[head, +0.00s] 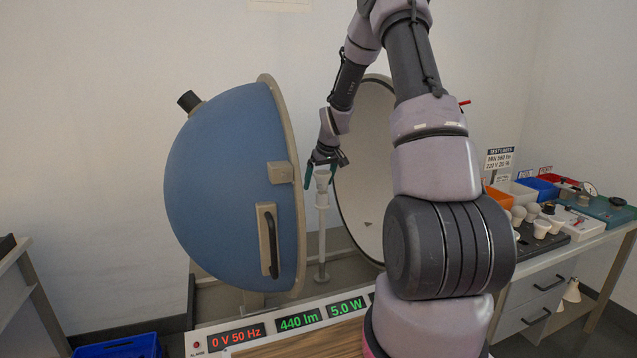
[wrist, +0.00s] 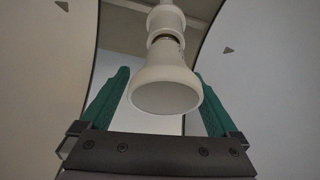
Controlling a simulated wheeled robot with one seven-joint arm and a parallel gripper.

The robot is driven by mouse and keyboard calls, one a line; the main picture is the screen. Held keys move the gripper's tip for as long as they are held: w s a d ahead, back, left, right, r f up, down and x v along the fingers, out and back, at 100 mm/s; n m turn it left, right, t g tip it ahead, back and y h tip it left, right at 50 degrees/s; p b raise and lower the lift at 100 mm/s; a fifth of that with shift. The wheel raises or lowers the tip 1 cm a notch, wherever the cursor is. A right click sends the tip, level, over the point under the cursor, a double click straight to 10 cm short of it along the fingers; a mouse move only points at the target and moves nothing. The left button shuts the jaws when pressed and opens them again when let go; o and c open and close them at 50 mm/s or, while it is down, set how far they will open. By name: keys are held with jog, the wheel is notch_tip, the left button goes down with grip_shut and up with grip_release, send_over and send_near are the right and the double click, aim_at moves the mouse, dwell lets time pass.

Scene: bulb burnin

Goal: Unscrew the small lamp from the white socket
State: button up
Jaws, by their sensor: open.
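The small lamp (wrist: 166,85) is white and flares to a wide round face turned toward the wrist camera. Its narrow neck meets the white socket (wrist: 166,20), with a thin metallic band showing between them. In the head view the socket tops a white post (head: 322,220) inside the opened sphere, and the lamp (head: 322,176) sits upright on it. My gripper (wrist: 161,76) is open, with one green finger on each side of the lamp. Gaps show between the fingers and the lamp's flared body. In the head view my gripper (head: 322,166) is at the lamp, small and partly dark.
The blue sphere half (head: 225,190) stands left of the post and the pale other half (head: 365,160) right, partly behind my arm. The front panel shows 0 V 50 Hz (head: 236,337), 440 lm and 5.0 W. Bins and several bulbs (head: 541,228) are on the right bench.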

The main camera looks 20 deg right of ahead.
aim_at(317, 180)
jog(key=shift+w+d+m+h, duration=0.2)
jog(key=shift+m+h, duration=0.2)
jog(key=shift+m, duration=0.7)
jog(key=shift+a, duration=0.1)
